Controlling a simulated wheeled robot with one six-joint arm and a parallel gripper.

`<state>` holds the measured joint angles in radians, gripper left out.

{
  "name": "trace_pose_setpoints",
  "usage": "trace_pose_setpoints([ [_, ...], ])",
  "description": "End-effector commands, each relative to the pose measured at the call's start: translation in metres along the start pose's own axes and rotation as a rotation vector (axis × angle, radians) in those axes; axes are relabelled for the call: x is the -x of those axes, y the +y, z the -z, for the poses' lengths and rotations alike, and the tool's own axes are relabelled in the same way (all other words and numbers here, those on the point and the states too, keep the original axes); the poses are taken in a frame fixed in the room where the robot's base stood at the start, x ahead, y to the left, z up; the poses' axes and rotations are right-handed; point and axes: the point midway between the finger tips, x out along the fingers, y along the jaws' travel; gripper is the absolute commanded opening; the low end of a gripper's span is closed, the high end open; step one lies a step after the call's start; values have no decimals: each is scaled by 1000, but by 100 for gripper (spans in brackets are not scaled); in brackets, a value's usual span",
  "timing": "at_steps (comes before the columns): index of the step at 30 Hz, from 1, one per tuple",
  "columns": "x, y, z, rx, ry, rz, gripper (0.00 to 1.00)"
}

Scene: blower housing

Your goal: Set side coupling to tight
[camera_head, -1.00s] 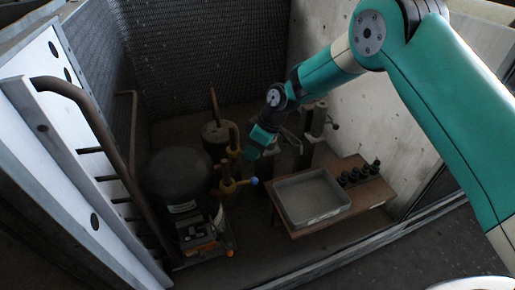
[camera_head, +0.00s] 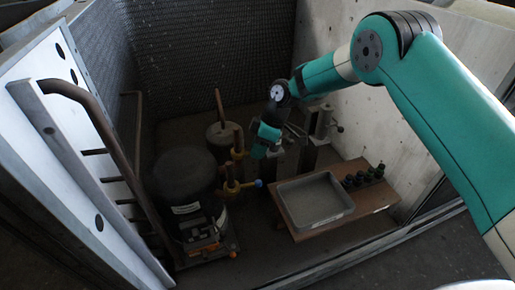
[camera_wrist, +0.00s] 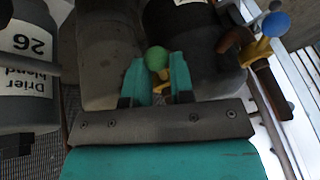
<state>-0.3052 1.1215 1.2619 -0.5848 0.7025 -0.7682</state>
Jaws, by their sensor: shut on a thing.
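My gripper (camera_wrist: 158,75) is shut on a green ball knob (camera_wrist: 157,58), which sits between its two teal fingers in the wrist view. A short yellow lever part shows just below the knob. In the head view my gripper (camera_head: 262,148) is beside the upper yellow fitting (camera_head: 237,155) on a copper pipe; the green knob is hidden there. A second yellow fitting (camera_head: 231,187) with a blue ball knob (camera_head: 258,183) stands nearer the camera. The blue knob (camera_wrist: 276,24) also shows upper right in the wrist view. I cannot tell which fitting is the side coupling.
A black tank (camera_head: 185,178) stands left of the fittings, with a grey canister (camera_head: 222,140) behind. A low wooden table (camera_head: 375,198) holds a grey tray (camera_head: 345,208) and several dark fittings (camera_head: 365,176). A labelled bottle (camera_wrist: 25,60) stands left in the wrist view.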

Motion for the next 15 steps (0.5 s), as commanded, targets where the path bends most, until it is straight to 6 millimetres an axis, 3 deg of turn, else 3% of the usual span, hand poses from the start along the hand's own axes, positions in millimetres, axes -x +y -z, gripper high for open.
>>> trace_pose_setpoints([
  [1, 0, -1, 2, 5, 3, 1, 0],
  [2, 0, -1, 2, 4, 3, 1, 27],
  [5, 0, -1, 1, 3, 3, 1, 48],
  [15, 5, 0, 1, 0, 2, -1, 48],
])
